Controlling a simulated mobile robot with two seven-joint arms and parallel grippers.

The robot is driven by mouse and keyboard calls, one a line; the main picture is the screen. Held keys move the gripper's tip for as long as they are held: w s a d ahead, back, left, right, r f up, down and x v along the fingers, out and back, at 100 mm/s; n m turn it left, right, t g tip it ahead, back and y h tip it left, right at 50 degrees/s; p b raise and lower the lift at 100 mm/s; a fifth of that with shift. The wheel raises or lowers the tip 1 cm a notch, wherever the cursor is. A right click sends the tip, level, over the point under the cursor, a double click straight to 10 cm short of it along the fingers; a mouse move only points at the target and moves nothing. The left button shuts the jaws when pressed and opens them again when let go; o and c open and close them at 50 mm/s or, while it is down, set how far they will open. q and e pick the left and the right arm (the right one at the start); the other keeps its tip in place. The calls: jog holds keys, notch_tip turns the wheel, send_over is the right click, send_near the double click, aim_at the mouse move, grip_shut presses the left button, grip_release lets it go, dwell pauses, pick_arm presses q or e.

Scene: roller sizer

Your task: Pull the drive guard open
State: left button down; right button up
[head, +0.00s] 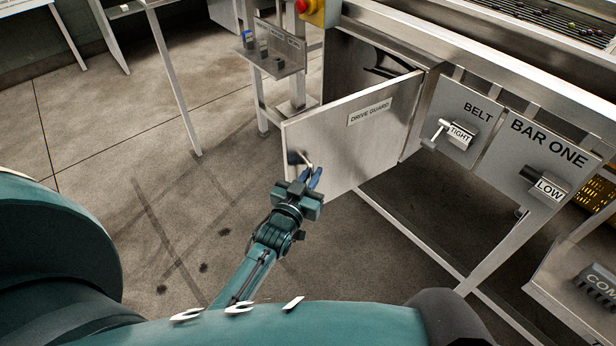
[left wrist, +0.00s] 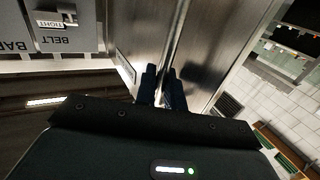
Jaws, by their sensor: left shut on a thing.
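The drive guard (head: 357,126) is a brushed metal door with a "DRIVE GUARD" label, hinged at its right side next to the belt panel. It stands swung out from the machine, and the dark opening (head: 352,68) shows behind it. My left gripper (head: 312,178) is at the guard's lower left, shut on the guard's handle (head: 301,158). In the left wrist view the two dark fingers (left wrist: 161,85) are close together against the metal, and the handle between them is hidden. My right gripper is not in view.
Right of the guard are the belt panel (head: 466,108) with a lever marked "TIGHT" and the bar one panel (head: 530,150) marked "LOW". A yellow box with a red button (head: 318,10) is above. A small bracket tray (head: 272,50) stands left. The floor (head: 120,140) at left is clear.

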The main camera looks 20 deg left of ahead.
pick_arm(q)
jog(key=shift+d+r, duration=0.1)
jog(key=shift+d, duration=0.15)
dwell(0.3)
jog(key=c, duration=1.6)
grip_release()
jog(key=shift+c, duration=0.2)
jog(key=shift+s, duration=0.1)
jog(key=shift+s, duration=0.1)
jog(key=s, duration=1.3)
jog(key=shift+a, duration=0.15)
